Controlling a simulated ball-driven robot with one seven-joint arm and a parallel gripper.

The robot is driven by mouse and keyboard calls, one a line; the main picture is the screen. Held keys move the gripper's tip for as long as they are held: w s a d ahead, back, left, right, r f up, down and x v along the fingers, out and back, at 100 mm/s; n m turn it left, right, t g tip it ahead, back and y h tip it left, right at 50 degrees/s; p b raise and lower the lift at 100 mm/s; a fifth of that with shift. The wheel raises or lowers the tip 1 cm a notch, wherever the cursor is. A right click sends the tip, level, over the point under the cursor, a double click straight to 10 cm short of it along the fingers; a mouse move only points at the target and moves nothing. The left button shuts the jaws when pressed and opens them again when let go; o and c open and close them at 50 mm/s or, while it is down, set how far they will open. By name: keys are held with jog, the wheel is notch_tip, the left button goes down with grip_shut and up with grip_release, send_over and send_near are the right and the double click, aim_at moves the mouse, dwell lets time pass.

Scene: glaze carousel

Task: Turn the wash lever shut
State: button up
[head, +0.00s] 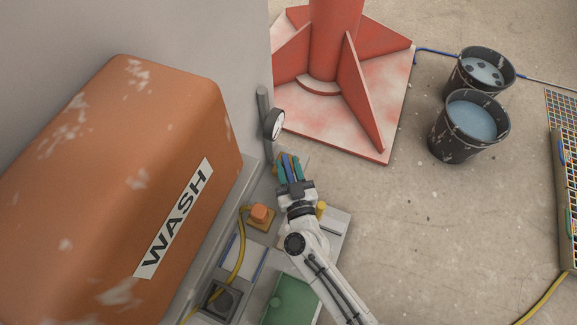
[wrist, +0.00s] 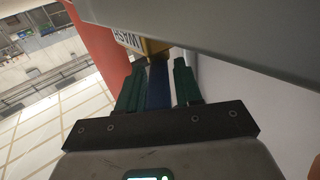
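My gripper (head: 289,166) is at the end of my white arm, low beside the orange wash cabinet and the wall. Its green fingers stand on either side of a blue bar, which looks like the wash lever (wrist: 158,88). The bar also shows between the fingers in the head view. In the wrist view it runs from the palm toward a yellow block with a WASH label (wrist: 130,40). The bar nearly fills the space between the fingers, and I cannot tell whether they press on it. How far the lever is turned is hard to see.
The orange WASH cabinet (head: 105,150) stands at left. A round gauge (head: 274,124) is just beyond my gripper. A red column on a finned base (head: 345,130) stands behind. Two dark buckets (head: 470,125) and a grated rack (head: 565,190) are at right. The floor between is clear.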

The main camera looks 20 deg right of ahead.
jog(key=shift+o, duration=0.7)
jog(key=shift+s, duration=0.1)
jog(key=s+p, duration=0.1)
jog(key=s, duration=0.9)
jog(key=shift+s+a, duration=0.35)
jog(key=shift+a, duration=0.05)
